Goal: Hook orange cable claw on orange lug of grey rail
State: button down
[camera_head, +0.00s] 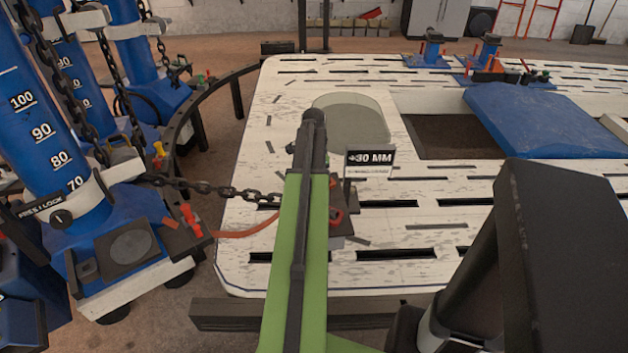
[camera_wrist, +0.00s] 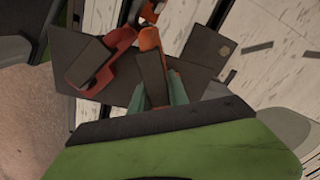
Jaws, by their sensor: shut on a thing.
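In the wrist view, the teal fingers of my gripper (camera_wrist: 163,92) are shut on a dark grip piece. An orange piece (camera_wrist: 148,40), apparently the cable claw, shows at its far end. It is close beside a red hook-shaped part (camera_wrist: 118,42), with a dark grey plate (camera_wrist: 205,62) beneath. I cannot tell whether they touch. In the head view my green arm hides the fingers and the claw. A red part (camera_head: 336,217) shows just right of the arm on a dark block. I cannot clearly tell the orange lug or the grey rail apart from these parts.
The slotted white bench (camera_head: 420,240) spreads around my arm. A "+30 MM" sign (camera_head: 369,161) stands right of it. A dark chain (camera_head: 225,191) and an orange strap (camera_head: 250,230) run from the blue towers (camera_head: 50,130) toward the bench. A blue cover (camera_head: 545,120) lies at right.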

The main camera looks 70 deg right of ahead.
jog(key=shift+f, duration=0.15)
jog(key=c, duration=1.2)
grip_release()
notch_tip(320, 180, up, 18)
jog(key=p, duration=1.7)
jog(key=shift+f, duration=0.25)
